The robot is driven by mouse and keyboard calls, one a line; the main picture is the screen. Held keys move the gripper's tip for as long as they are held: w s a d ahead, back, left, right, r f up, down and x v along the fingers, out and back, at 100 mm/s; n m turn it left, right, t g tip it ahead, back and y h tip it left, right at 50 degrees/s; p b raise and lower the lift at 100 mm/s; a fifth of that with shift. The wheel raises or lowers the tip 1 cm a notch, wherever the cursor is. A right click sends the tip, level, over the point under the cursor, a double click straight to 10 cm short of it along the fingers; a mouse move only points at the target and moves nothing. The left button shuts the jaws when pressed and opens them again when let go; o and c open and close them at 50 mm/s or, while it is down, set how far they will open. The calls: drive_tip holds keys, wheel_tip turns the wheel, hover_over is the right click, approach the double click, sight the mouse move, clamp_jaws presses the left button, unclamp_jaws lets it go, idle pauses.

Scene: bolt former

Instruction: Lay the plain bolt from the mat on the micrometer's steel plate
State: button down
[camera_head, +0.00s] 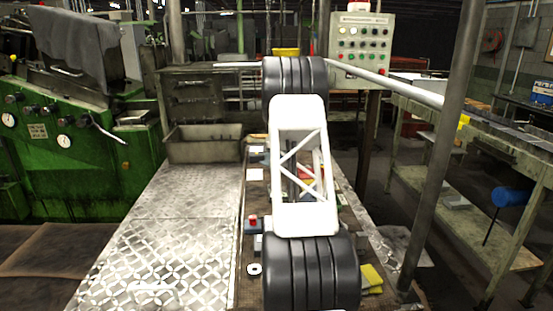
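I cannot make out the plain bolt, the micrometer or its steel plate. My own arm, white with black ribbed joints, stands upright in the middle of the view and covers much of the work surface. My gripper does not show. A narrow brownish work surface (247,296) with small items runs behind and beside my arm. I cannot tell whether the mat is part of it.
A small red-topped object (253,221), a white ring (254,268) and a yellow piece (372,278) lie beside my arm. Diamond-patterned metal plating (165,245) is clear at left. A grey metal bin (205,147) stands behind it. A post (440,150) rises at right.

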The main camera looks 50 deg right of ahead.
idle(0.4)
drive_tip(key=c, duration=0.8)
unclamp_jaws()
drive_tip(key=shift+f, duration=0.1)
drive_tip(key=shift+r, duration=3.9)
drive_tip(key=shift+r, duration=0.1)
